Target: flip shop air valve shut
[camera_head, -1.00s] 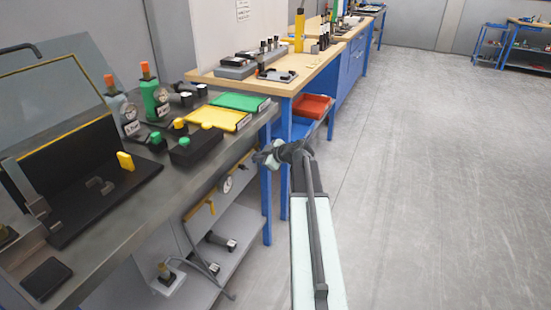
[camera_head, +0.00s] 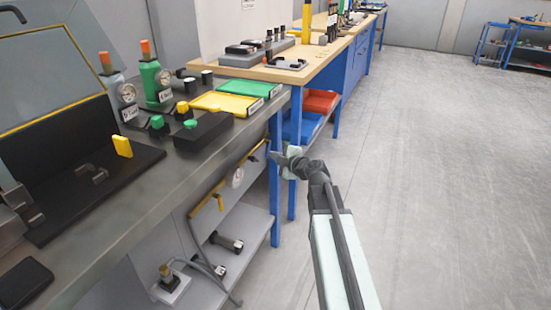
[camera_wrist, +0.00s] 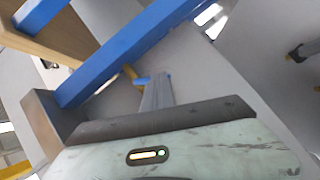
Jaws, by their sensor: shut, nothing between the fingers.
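A yellow pipe (camera_head: 204,203) with a round white gauge (camera_head: 237,177) runs along the panel below the grey bench top. A small yellow lever (camera_head: 220,201) hangs from it left of the gauge, and this looks like the shop air valve. Its exact angle is too small to tell. My gripper (camera_head: 276,157) is shut and empty, at the bench's right front corner, right of the gauge and apart from it. In the wrist view a small yellow piece (camera_wrist: 130,72) shows beside a blue bar. I cannot tell whether it is part of the valve.
The grey bench (camera_head: 195,165) carries gas bottles, a yellow tray (camera_head: 222,102) and a green tray (camera_head: 245,88). Its blue leg (camera_head: 276,195) stands close to my gripper. A lower shelf (camera_head: 250,230) holds fittings and a hose. Red and blue bins (camera_head: 320,101) sit behind. The floor at right is clear.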

